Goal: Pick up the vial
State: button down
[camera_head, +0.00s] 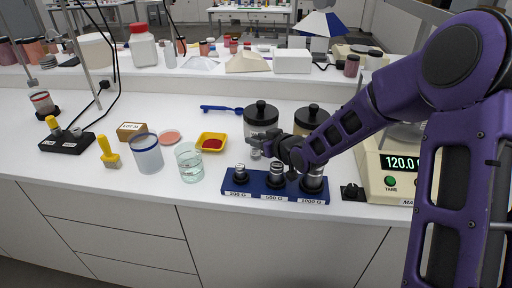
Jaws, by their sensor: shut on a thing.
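My gripper (266,145) reaches in from the right over the bench, in front of a clear jar with a black lid (262,118). Its fingers are shut on a small pale thing, apparently the vial (256,154), held near the fingertips. The fingers and the small size hide most of its shape. It shows above the far side of the blue weight block; I cannot tell its exact height above the bench.
The blue block (228,184) with metal weights stands below my gripper. A scale (392,178) reading 120.0 is at right. A yellow tray of red powder (201,141), a glass beaker (190,172) and a blue-rimmed container (147,160) stand at left.

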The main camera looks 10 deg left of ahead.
jog(key=shift+r, duration=0.1)
notch_tip(320, 180, up, 10)
jog(key=p, duration=0.2)
